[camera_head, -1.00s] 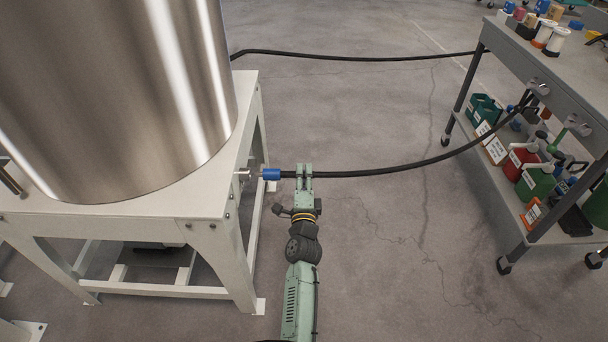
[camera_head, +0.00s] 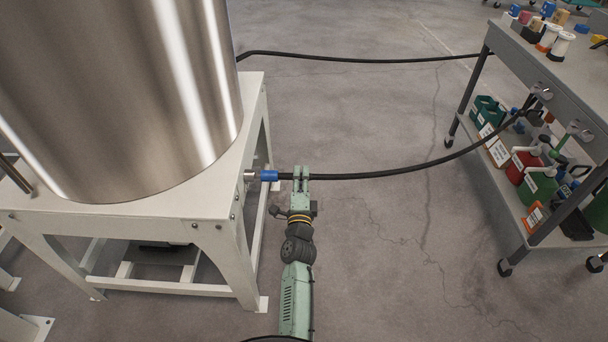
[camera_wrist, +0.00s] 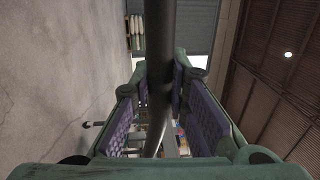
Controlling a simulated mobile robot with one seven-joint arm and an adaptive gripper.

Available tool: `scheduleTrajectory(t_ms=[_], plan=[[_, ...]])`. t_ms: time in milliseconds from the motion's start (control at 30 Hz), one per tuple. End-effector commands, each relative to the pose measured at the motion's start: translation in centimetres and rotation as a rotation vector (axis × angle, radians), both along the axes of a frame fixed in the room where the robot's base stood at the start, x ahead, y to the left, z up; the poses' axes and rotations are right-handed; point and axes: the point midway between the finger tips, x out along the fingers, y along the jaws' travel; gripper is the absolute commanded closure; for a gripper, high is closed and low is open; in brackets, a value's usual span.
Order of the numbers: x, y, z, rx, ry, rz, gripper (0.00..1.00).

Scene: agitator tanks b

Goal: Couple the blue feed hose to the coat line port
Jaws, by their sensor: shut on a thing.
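The blue feed hose is a black hose (camera_head: 400,171) with a blue collar (camera_head: 269,175) at its left end. The collar's end meets a small metal port (camera_head: 249,176) on the right side of the white tank stand. The picture is too small to tell whether they are locked together. My gripper (camera_head: 301,175) is shut on the black hose just right of the collar. In the wrist view the hose (camera_wrist: 159,60) runs between the purple finger pads. The collar and port do not show there.
The steel tank (camera_head: 120,90) stands on the white stand (camera_head: 215,225). A grey trolley (camera_head: 555,75) at the right carries bottles and bins, and the hose leads to it. A second black hose (camera_head: 350,59) crosses behind. The floor between is clear.

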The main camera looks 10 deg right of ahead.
Motion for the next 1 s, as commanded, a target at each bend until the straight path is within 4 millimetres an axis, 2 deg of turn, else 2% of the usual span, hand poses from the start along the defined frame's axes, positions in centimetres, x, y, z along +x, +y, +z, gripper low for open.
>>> scheduleTrajectory(t_ms=[567,600,933,1000], plan=[[0.5,1.5,0.2,0.001,0.000,0.000,1.00],[0.5,1.6,0.1,0.001,-0.001,-0.001,0.84],[0.5,1.5,0.0,0.001,-0.001,0.000,0.62],[0.5,1.5,0.0,0.001,-0.001,0.000,0.61]])
